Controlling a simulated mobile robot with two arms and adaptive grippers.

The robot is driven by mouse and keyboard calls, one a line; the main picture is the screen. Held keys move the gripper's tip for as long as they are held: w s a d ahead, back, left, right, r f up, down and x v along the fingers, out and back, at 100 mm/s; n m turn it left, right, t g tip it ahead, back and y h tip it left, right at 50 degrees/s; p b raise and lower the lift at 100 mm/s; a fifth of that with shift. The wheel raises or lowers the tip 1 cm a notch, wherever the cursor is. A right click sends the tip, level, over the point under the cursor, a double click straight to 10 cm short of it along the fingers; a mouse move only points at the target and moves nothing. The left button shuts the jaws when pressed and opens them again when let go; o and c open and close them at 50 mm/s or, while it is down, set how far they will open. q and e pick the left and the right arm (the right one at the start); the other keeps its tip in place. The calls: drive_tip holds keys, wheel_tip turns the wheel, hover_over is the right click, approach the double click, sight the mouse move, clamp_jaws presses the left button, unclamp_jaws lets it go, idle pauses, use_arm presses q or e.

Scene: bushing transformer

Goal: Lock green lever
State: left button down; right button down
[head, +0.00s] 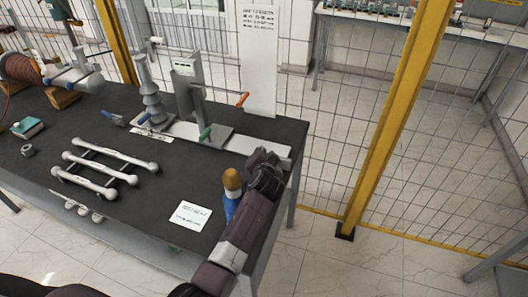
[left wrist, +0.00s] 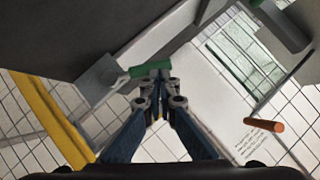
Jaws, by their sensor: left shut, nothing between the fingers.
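The green lever (head: 205,133) sits at the foot of a grey upright device (head: 188,92) near the far right part of the dark table. In the left wrist view the green lever (left wrist: 149,69) lies just beyond my left gripper (left wrist: 158,84). That gripper has blue fingers and is shut and empty. Its tips overlap the lever's end in the picture; I cannot tell whether they touch. My right gripper is not in view.
An orange-tipped lever (head: 243,99) sticks out from the device, before a white sign board (head: 260,70). A ribbed grey bushing (head: 152,100) stands left of it. White rods (head: 100,170) lie on the table (head: 60,125). A yellow fence post (head: 385,120) stands right.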

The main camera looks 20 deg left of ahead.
use_arm(q)
drive_tip(key=shift+a+f, duration=0.15)
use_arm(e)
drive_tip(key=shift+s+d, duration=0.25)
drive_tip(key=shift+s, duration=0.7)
